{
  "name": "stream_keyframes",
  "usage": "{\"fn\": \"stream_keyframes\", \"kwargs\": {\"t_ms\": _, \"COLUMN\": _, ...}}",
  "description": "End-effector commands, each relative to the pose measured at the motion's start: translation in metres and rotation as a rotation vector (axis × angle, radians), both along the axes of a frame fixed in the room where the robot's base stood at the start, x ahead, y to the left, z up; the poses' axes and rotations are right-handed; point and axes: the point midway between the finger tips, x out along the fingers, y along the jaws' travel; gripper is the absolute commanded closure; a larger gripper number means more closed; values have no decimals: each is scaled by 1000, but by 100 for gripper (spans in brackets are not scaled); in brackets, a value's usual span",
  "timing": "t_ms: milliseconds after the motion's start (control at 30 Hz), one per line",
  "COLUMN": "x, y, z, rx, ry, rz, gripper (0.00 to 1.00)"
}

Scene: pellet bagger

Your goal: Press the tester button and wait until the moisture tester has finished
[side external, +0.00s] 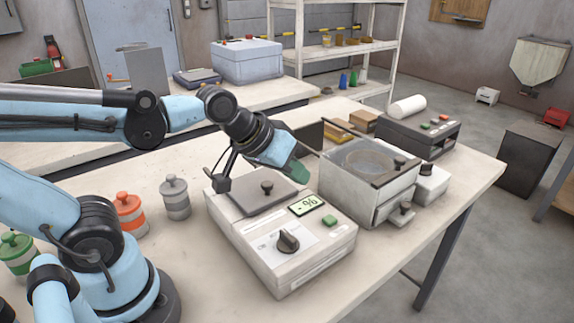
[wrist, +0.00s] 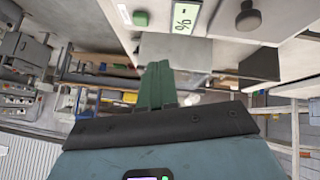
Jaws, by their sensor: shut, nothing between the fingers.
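The moisture tester is a white box (side external: 268,262) in the middle of the table, with a lid and black knob, a dial and a lit display (side external: 305,204) reading "- %". A small green button (side external: 329,220) sits beside the display. In the wrist view the tester is upside down at the top, with the green button (wrist: 141,18), the display (wrist: 186,17) and a dark knob (wrist: 247,18). My gripper (side external: 298,173) has green fingers and hangs over the back right of the tester, apart from the button. In the wrist view my gripper (wrist: 158,66) is shut and empty.
A white unit with a clear round-chambered top (side external: 366,160) stands close to the tester's right. Behind it is a dark box with coloured buttons (side external: 420,135). Lidded jars, orange (side external: 130,213), grey (side external: 175,199) and green (side external: 17,253), stand at the left. The table's front right is clear.

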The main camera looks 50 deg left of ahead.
Motion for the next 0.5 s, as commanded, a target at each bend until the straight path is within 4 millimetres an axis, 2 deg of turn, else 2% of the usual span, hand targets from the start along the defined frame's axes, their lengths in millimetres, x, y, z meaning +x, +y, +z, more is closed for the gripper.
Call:
{"fn": "stream_keyframes", "kwargs": {"t_ms": 100, "x": 21, "y": -20, "z": 13, "rx": -133, "ry": -20, "rz": 65, "gripper": 100}}
{"fn": "stream_keyframes", "kwargs": {"t_ms": 200, "x": 33, "y": -32, "z": 21, "rx": -221, "ry": -26, "rz": 109, "gripper": 100}}
{"fn": "stream_keyframes", "kwargs": {"t_ms": 500, "x": 43, "y": -41, "z": 26, "rx": -298, "ry": -28, "rz": 149, "gripper": 100}}
